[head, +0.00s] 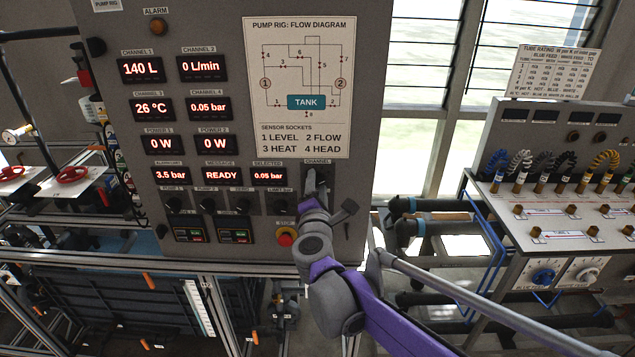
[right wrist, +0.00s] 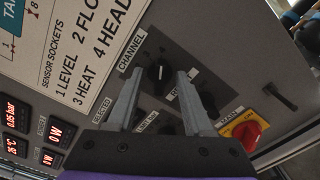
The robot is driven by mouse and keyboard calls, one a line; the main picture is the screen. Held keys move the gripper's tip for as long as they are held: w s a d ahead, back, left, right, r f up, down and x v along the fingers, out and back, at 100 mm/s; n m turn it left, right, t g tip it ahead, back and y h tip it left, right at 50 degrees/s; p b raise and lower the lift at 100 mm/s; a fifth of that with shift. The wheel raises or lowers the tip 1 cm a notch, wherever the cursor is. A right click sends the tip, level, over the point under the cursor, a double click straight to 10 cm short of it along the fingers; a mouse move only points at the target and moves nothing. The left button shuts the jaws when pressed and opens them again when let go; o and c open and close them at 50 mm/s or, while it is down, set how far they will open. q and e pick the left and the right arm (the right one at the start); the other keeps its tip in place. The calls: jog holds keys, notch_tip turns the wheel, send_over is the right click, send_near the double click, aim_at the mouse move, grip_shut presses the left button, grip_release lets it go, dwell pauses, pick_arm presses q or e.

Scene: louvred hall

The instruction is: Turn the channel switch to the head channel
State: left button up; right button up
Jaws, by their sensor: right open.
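The channel switch (right wrist: 158,73) is a round dark knob with a pale pointer mark, under the CHANNEL label on the grey panel. My right gripper (right wrist: 162,76) is open, with one fingertip on each side of the knob; I cannot tell whether they touch it. In the head view my right gripper (head: 314,182) hides most of the switch. The selected display (head: 269,175) reads 0.05 bar, the same as the channel 4 display (head: 210,107). The sensor sockets list on the flow diagram (head: 300,85) gives 4 as HEAD. My left gripper is not in view.
A red main switch (right wrist: 246,133) on a yellow plate is right of my fingers in the wrist view. A red stop button (head: 285,237) and several small dark knobs sit low on the panel. A hose bench (head: 560,232) stands at the right.

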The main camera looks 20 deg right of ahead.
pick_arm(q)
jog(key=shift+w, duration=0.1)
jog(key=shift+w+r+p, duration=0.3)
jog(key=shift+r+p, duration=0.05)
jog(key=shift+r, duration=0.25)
pick_arm(e)
jog(key=v, duration=0.7)
jog(key=shift+r, duration=0.1)
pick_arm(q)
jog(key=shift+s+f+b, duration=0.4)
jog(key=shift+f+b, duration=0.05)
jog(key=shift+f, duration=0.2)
pick_arm(e)
jog(key=v, duration=1)
jog(key=shift+s, duration=0.4)
